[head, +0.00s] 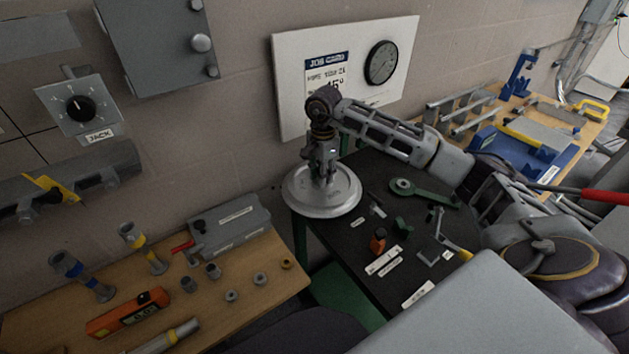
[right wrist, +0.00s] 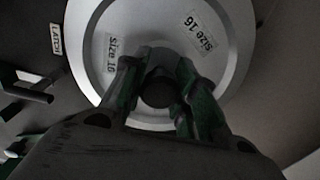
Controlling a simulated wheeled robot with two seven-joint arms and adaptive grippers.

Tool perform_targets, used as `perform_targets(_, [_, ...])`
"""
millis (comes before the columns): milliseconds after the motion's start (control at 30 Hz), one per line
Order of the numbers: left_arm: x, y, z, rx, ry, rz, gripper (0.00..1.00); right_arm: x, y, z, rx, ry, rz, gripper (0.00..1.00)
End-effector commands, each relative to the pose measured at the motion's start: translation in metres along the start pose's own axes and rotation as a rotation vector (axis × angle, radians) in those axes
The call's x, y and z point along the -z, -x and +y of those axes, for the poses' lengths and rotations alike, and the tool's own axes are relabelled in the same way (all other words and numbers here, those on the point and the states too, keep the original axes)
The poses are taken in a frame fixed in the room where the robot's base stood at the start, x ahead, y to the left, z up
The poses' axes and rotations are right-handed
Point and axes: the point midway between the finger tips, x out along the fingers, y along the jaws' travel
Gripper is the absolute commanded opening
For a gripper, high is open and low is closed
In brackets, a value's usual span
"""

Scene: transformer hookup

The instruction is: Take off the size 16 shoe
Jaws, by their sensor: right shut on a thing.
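The size 16 shoe (head: 296,194) is a round, light grey metal disc at the far left corner of the dark table. In the right wrist view the shoe (right wrist: 228,62) fills the upper middle and carries two "size 16" labels. My right gripper (head: 322,178) points straight down at the disc's centre. In the right wrist view its two green fingers (right wrist: 160,95) are shut on a dark round hub at the shoe's middle. I cannot tell whether the disc is lifted off the table. My left gripper is not in view.
The dark table (head: 375,240) holds a green ring-ended tool (head: 405,187), an orange item (head: 378,241) and small labelled parts. A wooden bench (head: 240,290) with fittings and a grey box (head: 230,230) stands left. A job board (head: 300,100) hangs close behind my right arm.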

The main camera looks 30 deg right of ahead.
Motion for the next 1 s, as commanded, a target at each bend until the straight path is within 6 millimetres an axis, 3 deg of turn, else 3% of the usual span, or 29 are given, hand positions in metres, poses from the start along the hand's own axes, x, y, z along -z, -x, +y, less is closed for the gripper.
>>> perform_targets(1000, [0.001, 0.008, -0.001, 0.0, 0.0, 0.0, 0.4, 0.0, 0.015, 0.001, -0.002, 0.001, 0.002, 0.0])
